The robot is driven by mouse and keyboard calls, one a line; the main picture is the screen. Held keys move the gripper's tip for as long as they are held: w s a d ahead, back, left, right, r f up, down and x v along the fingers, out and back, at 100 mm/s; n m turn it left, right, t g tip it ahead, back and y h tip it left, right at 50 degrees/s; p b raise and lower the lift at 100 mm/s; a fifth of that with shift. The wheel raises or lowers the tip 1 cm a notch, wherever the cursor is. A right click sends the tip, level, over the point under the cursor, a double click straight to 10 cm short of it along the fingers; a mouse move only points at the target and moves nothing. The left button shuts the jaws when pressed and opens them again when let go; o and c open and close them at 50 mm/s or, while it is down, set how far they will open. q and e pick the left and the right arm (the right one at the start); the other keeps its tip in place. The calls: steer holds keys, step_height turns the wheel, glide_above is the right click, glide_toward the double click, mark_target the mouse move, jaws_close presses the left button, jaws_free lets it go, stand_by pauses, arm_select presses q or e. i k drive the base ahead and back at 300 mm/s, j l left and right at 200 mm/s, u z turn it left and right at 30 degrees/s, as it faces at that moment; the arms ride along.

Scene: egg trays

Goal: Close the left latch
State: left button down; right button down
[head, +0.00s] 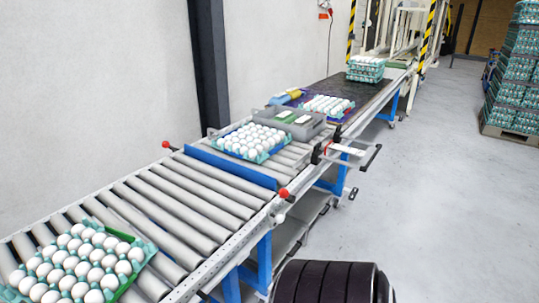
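A roller conveyor (213,185) runs from the lower left to the upper right. A blue bar (231,169) lies across it. A red-knobbed lever (167,145) sits at the far left end of this bar, and a second red-knobbed lever (283,193) sits near its right end on the near rail. These look like the latches, but I cannot tell whether either is open or closed. Neither of my grippers shows in the head view.
A teal egg tray (148,245) lies at the lower left, and another (219,150) lies just beyond the blue bar. A grey box (293,121) and a metal handle frame (350,154) stand farther along. The floor (430,200) at right is clear.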

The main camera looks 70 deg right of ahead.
mark_target(278, 218)
steer(key=z, duration=2.25)
